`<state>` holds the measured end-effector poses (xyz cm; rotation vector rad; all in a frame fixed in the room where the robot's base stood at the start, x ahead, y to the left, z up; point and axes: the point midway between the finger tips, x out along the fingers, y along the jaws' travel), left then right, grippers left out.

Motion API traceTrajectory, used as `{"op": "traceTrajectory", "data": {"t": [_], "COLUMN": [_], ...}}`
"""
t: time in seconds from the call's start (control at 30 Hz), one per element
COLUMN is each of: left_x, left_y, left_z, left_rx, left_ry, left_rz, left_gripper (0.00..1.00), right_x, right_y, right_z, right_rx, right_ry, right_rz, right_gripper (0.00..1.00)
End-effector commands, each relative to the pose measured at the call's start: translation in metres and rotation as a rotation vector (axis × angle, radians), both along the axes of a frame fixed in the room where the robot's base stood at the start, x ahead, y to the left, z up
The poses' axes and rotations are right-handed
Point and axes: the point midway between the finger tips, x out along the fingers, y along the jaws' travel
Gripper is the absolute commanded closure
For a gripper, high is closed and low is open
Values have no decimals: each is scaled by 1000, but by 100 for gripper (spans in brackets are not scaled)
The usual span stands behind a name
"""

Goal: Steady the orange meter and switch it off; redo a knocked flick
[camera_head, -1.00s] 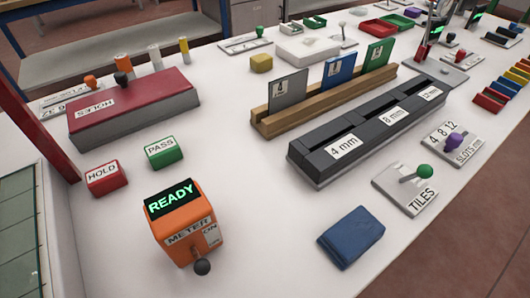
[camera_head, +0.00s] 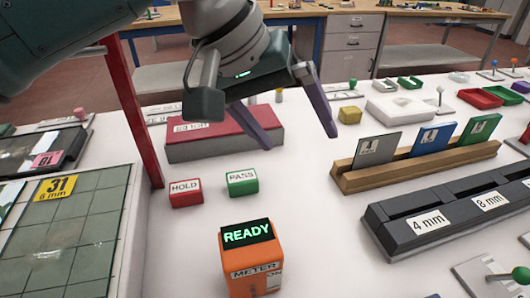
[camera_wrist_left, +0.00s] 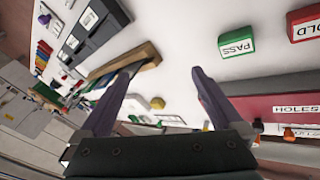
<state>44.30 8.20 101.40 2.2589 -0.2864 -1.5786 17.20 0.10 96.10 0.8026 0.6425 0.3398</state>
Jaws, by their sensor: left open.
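The orange meter (camera_head: 252,270) stands upright on the white table at the bottom middle of the head view. Its dark screen (camera_head: 247,233) reads READY in green. A METER label and part of an ON label show on its front. The switch lever is cut off below the picture's edge. My left gripper (camera_head: 300,142) is open and empty, above the table behind the meter and apart from it. Its two purple fingers also show in the left wrist view (camera_wrist_left: 160,82), where the meter is not seen. My right gripper is not in view.
Red HOLD (camera_head: 186,193) and green PASS (camera_head: 242,182) blocks stand behind the meter. A dark red HOLES block (camera_head: 190,148) lies beyond, partly behind my gripper. A wooden rack (camera_head: 400,173) and a grey slotted block (camera_head: 450,220) stand right. Table beside the meter is clear.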

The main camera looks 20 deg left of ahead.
Motion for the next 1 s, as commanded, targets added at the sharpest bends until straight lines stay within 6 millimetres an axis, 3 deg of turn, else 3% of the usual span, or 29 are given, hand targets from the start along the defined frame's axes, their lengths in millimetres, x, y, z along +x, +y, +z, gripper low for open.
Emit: {"op": "traceTrajectory", "data": {"t": [0.03,0.1,0.3,0.4,0.63,1.0], "left_x": [15,11,-67,-92,-114,-134], "left_y": [13,24,20,20,20,6], "left_z": [7,7,-7,-5,-13,-72], "left_rx": [13,15,75,117,159,159], "left_ry": [17,150,602,730,823,820], "left_rz": [51,146,292,331,359,358], "left_gripper": [0,0,0,0,0,0], "right_x": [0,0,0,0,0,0], "right_y": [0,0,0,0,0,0], "right_z": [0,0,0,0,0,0], "right_rx": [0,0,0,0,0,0], "right_ry": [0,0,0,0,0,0], "right_rz": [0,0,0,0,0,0], "right_gripper": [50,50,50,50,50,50]}}
